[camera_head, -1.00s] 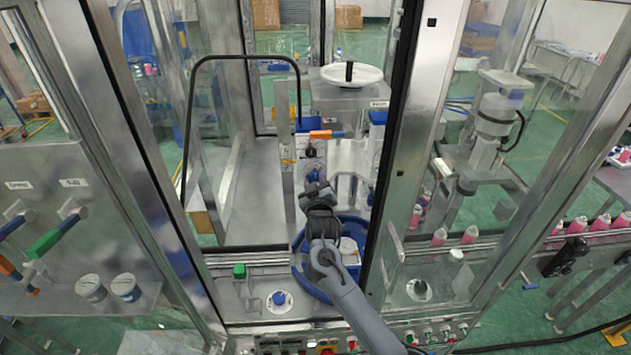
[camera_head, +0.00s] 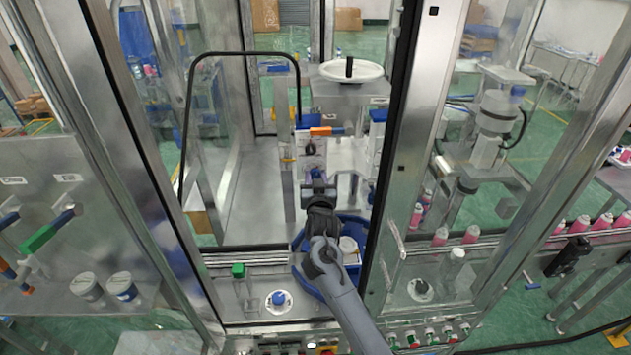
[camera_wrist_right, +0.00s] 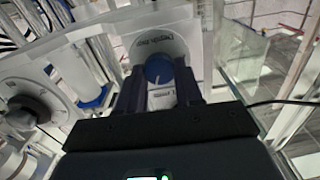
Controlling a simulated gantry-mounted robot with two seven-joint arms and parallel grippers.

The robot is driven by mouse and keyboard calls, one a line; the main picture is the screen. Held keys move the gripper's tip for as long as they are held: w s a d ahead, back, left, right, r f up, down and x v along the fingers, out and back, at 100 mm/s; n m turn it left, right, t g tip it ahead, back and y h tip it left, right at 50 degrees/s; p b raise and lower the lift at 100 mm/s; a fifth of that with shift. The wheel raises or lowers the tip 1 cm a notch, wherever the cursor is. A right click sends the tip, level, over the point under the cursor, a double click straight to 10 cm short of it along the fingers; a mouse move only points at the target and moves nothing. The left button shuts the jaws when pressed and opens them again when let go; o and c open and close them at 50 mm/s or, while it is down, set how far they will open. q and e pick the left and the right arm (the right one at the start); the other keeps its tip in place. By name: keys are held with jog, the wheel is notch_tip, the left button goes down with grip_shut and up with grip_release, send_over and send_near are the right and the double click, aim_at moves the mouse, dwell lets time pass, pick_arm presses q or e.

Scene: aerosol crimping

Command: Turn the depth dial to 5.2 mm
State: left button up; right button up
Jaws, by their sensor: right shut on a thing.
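The dial with a blue knob (camera_wrist_right: 158,70) shows between the fingers of my right gripper in the right wrist view. The knob bears a white pointer line that points roughly down in that picture. A light round dial face with dark lettering (camera_wrist_right: 150,43) lies behind it, too small to read. My right gripper (camera_head: 318,182) is shut on the blue knob, in front of the machine's white panel (camera_head: 310,160). In the head view the gripper hides the knob. My left gripper is in neither view now.
A second dial with a black knob (camera_wrist_right: 32,108) is at the left of the wrist view. A blue round bin (camera_head: 300,242) lies below my right arm. Metal posts and clear panes frame the opening. A white handwheel (camera_head: 352,71) stands above.

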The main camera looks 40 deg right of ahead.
jog(key=shift+m+b, duration=0.55)
jog(key=shift+m, duration=1.05)
jog(key=o, duration=1)
jog(key=shift+o, duration=0.2)
jog(key=shift+s, duration=0.15)
jog(key=b+v, duration=0.2)
jog(key=v, duration=0.8)
jog(key=shift+s+a, duration=0.2)
jog(key=shift+a, duration=0.05)
